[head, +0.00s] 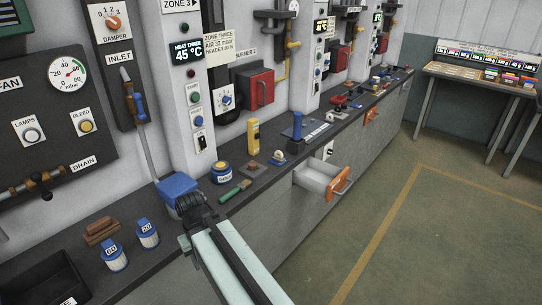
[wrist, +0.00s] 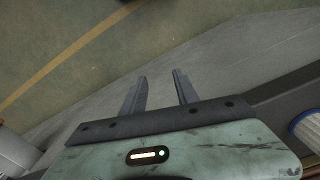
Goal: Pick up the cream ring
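A small cream round piece (head: 280,155) sits on the dark counter in the head view, beside a blue post-like object. It is too small to tell for certain that it is the cream ring. My gripper (wrist: 160,76) shows in the wrist view with its two fingers apart and nothing between them. The floor and grey cabinet fronts lie beyond the fingers. In the head view my arm reaches up from the bottom to the counter's front edge, left of the cream piece and apart from it. No cream ring shows in the wrist view.
An open drawer (head: 318,176) with an orange handle juts out below the counter. On the counter are a blue box (head: 177,186), a green-handled tool (head: 235,191), a yellow device (head: 253,134), a blue post (head: 297,127) and two blue-white jars. The floor at right is clear.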

